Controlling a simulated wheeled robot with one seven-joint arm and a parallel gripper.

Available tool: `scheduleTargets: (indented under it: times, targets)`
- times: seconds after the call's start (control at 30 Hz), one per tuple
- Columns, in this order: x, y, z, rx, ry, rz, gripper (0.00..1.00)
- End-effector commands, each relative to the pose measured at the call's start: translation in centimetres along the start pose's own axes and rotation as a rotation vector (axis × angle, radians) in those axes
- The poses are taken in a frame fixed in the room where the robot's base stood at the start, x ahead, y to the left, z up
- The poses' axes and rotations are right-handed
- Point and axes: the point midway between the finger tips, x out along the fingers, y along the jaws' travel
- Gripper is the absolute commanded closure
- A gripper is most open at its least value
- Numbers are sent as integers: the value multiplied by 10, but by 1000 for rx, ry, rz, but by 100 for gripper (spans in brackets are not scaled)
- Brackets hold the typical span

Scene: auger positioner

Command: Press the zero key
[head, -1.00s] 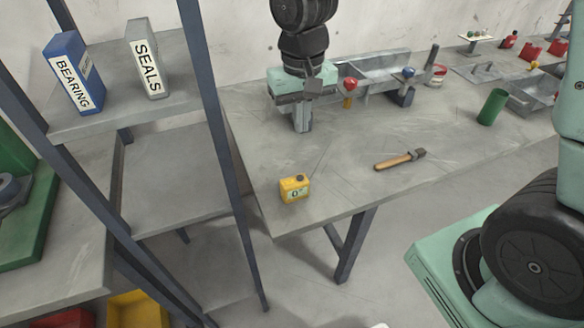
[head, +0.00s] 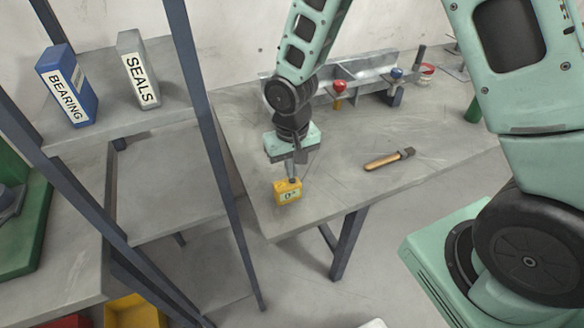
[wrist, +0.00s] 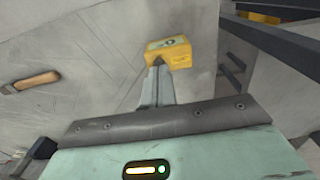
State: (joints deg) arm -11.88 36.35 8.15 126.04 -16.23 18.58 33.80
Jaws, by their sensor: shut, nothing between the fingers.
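A small yellow box (head: 288,191) stands on the workbench near its front left corner. The fingertips hide most of the key.
A wooden-handled brush (head: 389,159) lies on the workbench (head: 340,195) to the right of the box. A metal fixture with red and blue knobs (head: 339,88) stands behind. A shelf rack with a BEARING box (head: 67,86) and a SEALS box (head: 138,70) is at left.

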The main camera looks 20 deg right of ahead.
Motion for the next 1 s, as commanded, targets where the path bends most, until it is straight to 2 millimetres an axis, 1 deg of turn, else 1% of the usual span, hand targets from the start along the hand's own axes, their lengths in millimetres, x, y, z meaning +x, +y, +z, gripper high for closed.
scheduleTargets:
  times: [0.1,0.2,0.57,0.67,0.8,1.0]
  targets:
    - [9,0,0,2,-1,1,100]
    - [13,0,0,1,0,0,100]
    - [15,0,0,1,1,0,100]
    - [21,0,0,2,1,0,100]
    - [34,0,0,0,1,0,100]
    - [36,0,1,3,-3,0,100]
